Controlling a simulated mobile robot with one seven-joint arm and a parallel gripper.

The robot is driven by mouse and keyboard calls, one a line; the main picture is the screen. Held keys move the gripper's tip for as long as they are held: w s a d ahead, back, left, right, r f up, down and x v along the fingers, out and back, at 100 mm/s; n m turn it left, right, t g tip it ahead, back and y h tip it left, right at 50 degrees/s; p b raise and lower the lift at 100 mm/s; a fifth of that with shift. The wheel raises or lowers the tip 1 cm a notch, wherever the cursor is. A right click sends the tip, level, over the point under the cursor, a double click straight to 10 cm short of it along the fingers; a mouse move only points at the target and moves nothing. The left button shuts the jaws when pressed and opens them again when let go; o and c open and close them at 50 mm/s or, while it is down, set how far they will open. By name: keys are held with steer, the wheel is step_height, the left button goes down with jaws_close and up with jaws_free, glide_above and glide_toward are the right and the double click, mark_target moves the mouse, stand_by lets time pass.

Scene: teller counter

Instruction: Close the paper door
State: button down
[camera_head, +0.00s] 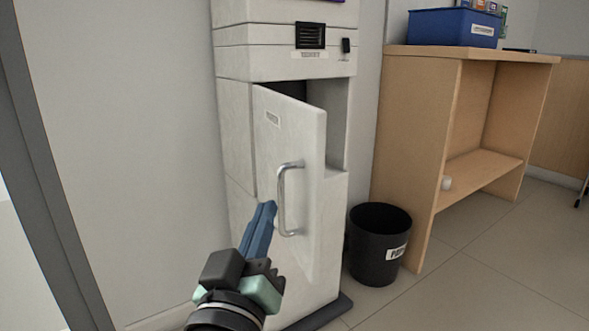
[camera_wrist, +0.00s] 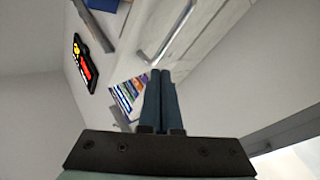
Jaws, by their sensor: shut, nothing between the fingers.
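The paper door (camera_head: 305,140) is a white panel on the front of a tall white machine (camera_head: 285,62). It stands ajar, hinged on its left side, with a dark opening showing behind its top and right edge. A silver bar handle (camera_head: 283,200) is on the door. My gripper (camera_head: 268,208) has blue fingers held together and empty. In the head view it is just left of the handle's lower part; I cannot tell whether it touches the door. In the wrist view the shut fingers (camera_wrist: 160,75) point up toward the machine, with a silver handle (camera_wrist: 172,35) beyond them.
A black bin (camera_head: 378,245) stands right of the machine. A wooden counter (camera_head: 410,130) with a shelf is further right, with a blue box (camera_head: 452,27) on top. A bare wall (camera_head: 130,130) is at left. The floor at front right is clear.

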steer(key=s+a+f+n+g+h+p, duration=0.35)
steer(key=s+n+p, duration=0.5)
steer(key=p, duration=1.45)
steer(key=n+b, duration=0.1)
steer(key=n, duration=0.1)
glide_toward(308, 213)
steer(key=w+a, duration=0.1)
steer(key=w, duration=0.3)
steer(key=shift+w+d+r, duration=0.1)
steer(key=shift+w+d, duration=0.25)
steer(key=shift+d, duration=0.5)
steer(key=shift+w+d, duration=0.35)
steer(key=shift+d, duration=0.5)
steer(key=shift+d, duration=0.1)
